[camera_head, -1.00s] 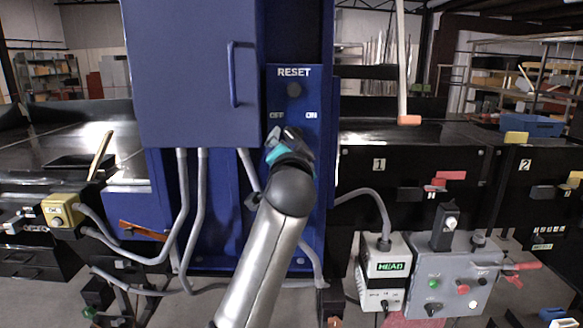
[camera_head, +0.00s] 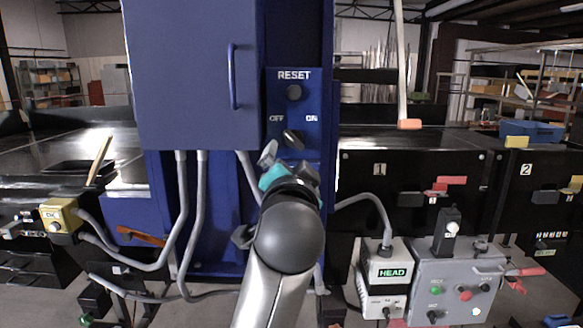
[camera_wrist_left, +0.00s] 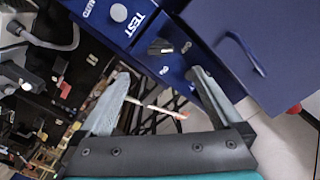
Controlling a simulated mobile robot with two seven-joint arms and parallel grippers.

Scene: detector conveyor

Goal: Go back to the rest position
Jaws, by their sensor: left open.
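My left gripper (camera_head: 287,165) is open and empty, just below and in front of the blue control panel (camera_head: 316,88). The dark rotary knob (camera_head: 292,138) shows clear above the fingers, tilted, below the OFF and ON labels. A round button (camera_head: 294,92) sits under the RESET label. In the left wrist view the two fingers (camera_wrist_left: 158,78) stand wide apart, with the knob (camera_wrist_left: 160,47) beyond their tips and nothing between them touching. My left forearm hides the lower cabinet. My right gripper is not in view.
The blue cabinet door (camera_head: 190,75) with its handle (camera_head: 233,77) is at upper left. Grey conduits (camera_head: 183,215) hang below it. A HEAD box (camera_head: 388,290) and a grey control box (camera_head: 455,292) stand at lower right. A yellow box (camera_head: 60,213) is at left.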

